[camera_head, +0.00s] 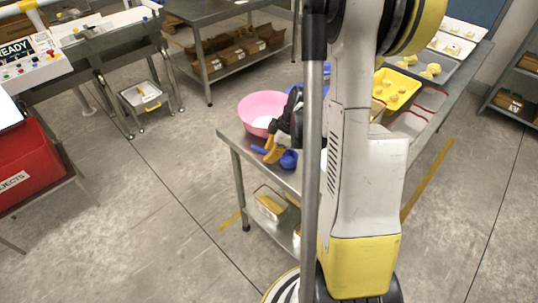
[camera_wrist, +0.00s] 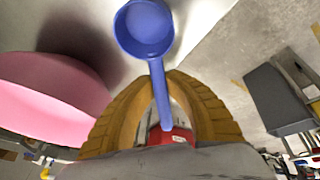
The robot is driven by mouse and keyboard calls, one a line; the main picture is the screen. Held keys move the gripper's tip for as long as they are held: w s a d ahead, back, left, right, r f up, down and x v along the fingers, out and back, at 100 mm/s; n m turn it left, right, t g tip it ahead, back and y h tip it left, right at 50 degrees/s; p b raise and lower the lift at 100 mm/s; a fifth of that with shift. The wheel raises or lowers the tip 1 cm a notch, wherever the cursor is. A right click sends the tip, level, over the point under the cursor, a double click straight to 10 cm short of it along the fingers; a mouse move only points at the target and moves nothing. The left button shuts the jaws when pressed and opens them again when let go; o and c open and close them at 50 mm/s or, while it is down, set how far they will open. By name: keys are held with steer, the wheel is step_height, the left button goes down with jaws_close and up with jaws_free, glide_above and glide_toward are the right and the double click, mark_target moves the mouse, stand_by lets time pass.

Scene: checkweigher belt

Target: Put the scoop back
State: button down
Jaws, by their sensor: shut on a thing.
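The blue scoop (camera_wrist: 147,28) has a round bowl and a straight handle. In the wrist view its handle runs between the two ribbed orange-yellow fingers of my gripper (camera_wrist: 161,82), which are shut on it. In the head view my gripper (camera_head: 272,152) points down at the near left end of the steel table. The scoop's bowl (camera_head: 289,160) shows just right of the fingers, and a blue handle end shows to their left. Whether the scoop touches the tabletop is unclear. The pink bowl (camera_head: 262,108) stands just behind the gripper; it also shows at left in the wrist view (camera_wrist: 50,98).
A yellow tray (camera_head: 397,88) with yellow pieces stands farther back on the steel table (camera_head: 228,131). My arm hides the table's middle. A red rejects crate (camera_head: 32,165) stands at left. A shallow container (camera_head: 270,202) sits on the lower shelf.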

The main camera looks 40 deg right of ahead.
steer(key=shift+f, duration=0.2)
steer(key=c, duration=1.4)
jaws_free()
steer(key=shift+c, duration=0.2)
steer(key=p+v, duration=0.4)
steer(key=v, duration=0.8)
steer(key=s+a+r+m+t, duration=0.1)
steer(key=s+a+r+m, duration=0.1)
steer(key=a, duration=0.6)
steer(key=s+a+r+m+t+h, duration=0.1)
steer(key=s+a+r+m, duration=0.1)
steer(key=a+r+m, duration=0.2)
steer(key=s+a+r+m+t+h, duration=0.1)
steer(key=s+a+r+m, duration=0.1)
steer(key=a+r, duration=0.5)
steer(key=a+m, duration=0.1)
steer(key=a, duration=0.4)
